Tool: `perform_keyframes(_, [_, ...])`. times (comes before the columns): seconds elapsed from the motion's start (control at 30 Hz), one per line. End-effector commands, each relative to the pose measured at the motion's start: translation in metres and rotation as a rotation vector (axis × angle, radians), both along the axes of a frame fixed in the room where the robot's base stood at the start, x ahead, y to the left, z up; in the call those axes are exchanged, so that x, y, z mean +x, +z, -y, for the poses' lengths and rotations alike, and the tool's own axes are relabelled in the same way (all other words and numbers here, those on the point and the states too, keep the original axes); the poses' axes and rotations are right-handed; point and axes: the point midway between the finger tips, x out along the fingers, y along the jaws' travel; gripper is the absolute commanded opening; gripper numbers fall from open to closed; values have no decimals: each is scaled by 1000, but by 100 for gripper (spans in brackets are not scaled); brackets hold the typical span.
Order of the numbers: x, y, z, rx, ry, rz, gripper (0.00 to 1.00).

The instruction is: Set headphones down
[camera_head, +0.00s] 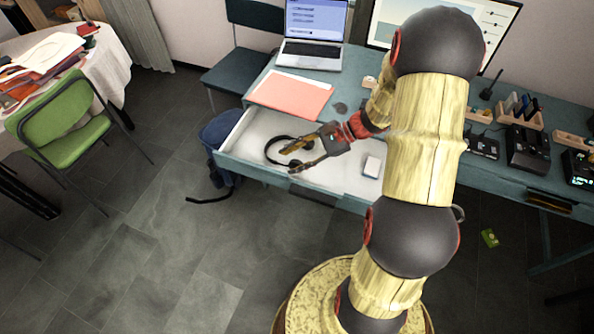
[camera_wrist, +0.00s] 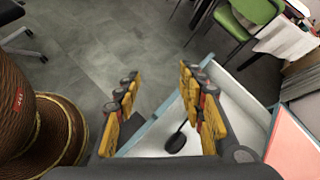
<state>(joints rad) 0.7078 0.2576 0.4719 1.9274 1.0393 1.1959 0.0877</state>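Black headphones (camera_head: 268,150) lie in the open white drawer, with the headband curving out to the left. The wrist view shows a black ear cup (camera_wrist: 176,143) and a thin part of the band beside the right-hand finger. My gripper (camera_head: 289,160) is over the drawer, its fingers spread and pointing left. In the wrist view my gripper (camera_wrist: 158,74) has a wide gap between its yellow-padded fingers, with nothing held there. The fingers hide part of the headphones in both views. I cannot tell whether they touch them.
The open drawer (camera_head: 237,143) juts from the teal desk (camera_head: 257,83). A small white box (camera_head: 372,167) sits in its right part. A pink folder (camera_head: 292,94) and a laptop (camera_head: 310,52) are on the desk. Front floor is mostly clear.

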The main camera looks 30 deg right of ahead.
Motion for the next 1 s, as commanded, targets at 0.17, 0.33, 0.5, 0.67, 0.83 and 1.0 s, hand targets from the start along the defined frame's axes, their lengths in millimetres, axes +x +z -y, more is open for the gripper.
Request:
perform_keyframes(0.17, [-31,59,-51,-255,297,102,40])
perform_keyframes(0.33, [-69,103,-81,-500,552,215,40])
perform_keyframes(0.5, [-106,141,-98,-751,778,352,40])
perform_keyframes(0.67, [-139,175,-103,-993,960,503,40])
perform_keyframes(0.83, [-164,203,-101,-1216,1093,652,40])
perform_keyframes(1.0, [-175,220,-98,-1343,1152,739,40])
